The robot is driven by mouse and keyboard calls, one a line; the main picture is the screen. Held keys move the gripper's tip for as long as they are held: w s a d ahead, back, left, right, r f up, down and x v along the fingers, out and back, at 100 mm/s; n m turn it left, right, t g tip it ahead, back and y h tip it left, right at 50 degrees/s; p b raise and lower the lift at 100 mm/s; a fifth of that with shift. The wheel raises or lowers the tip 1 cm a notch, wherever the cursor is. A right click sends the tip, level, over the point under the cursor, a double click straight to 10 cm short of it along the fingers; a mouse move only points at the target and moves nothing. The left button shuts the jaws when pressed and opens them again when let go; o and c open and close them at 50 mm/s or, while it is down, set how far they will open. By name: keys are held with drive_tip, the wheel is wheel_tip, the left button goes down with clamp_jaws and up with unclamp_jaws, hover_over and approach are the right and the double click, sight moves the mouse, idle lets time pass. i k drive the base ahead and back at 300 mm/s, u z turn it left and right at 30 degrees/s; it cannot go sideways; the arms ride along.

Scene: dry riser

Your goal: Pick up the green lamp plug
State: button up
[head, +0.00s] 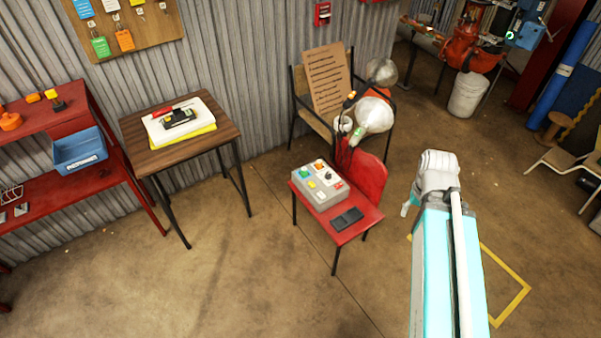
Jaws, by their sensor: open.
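A grey box (319,189) with several coloured pieces on its top sits on the seat of a small red chair. A small green piece (306,172) is at the box's back left and may be the green lamp plug; it is too small to be sure. Another small green spot (358,133) shows beside a white rounded object behind the chair; I cannot tell what it is. My arm rises from the bottom right, to the right of the chair and apart from it. My gripper's fingers cannot be made out.
The red chair (370,181) also holds a flat black object (347,219) in front of the box. A wooden table (168,155) stands to the left, and a red shelf with a blue bin (80,151) is farther left. The floor in front of the chair is clear.

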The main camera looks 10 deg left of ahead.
sight(303, 171)
drive_tip(key=i, duration=0.85)
drive_tip(key=z, duration=0.05)
